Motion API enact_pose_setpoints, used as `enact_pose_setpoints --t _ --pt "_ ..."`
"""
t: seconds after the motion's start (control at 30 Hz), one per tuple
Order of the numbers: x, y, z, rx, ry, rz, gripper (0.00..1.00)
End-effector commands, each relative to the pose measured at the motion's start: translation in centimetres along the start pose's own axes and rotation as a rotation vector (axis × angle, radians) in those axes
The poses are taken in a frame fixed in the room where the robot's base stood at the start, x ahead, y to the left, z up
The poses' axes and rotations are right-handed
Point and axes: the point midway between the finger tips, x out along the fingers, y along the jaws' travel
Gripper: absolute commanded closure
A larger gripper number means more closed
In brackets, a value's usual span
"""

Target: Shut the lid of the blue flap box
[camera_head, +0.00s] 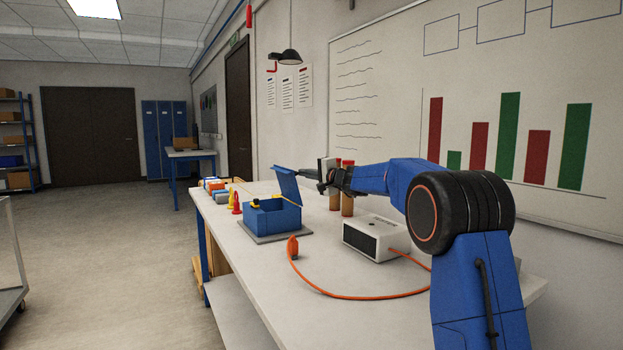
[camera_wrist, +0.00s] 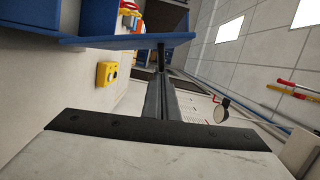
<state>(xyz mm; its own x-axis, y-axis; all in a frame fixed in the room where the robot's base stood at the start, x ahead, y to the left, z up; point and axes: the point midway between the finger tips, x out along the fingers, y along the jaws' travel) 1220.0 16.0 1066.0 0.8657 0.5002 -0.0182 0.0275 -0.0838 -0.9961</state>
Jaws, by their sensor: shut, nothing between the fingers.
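The blue flap box (camera_head: 273,220) stands on a grey plate on the long white table. Its blue lid (camera_head: 287,187) is open, standing up and leaning slightly at the box's right side. My gripper (camera_head: 305,173) is shut and empty, at the right side of the lid near its upper edge. In the wrist view, the shut fingers (camera_wrist: 161,48) point at the lid (camera_wrist: 110,42), their tips at or very near its edge. I cannot tell whether they touch it. Part of the box's inside is hidden by its walls.
A white case (camera_head: 372,238) with an orange cable (camera_head: 350,296) sits at the front of the table. Brown bottles (camera_head: 347,190) stand behind my gripper. Red and yellow cones (camera_head: 235,202) stand left of the box. A yellow block (camera_wrist: 106,74) shows in the wrist view.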

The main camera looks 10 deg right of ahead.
Motion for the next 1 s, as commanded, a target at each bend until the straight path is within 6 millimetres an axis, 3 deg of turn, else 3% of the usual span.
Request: enact_pose_setpoints --t 0.47,1.0 --pt "1.2 -0.9 5.5 -0.441 -0.001 0.094 1.0" --pt "2.4 1.2 11.3 -0.938 -0.002 0.2 1.0"
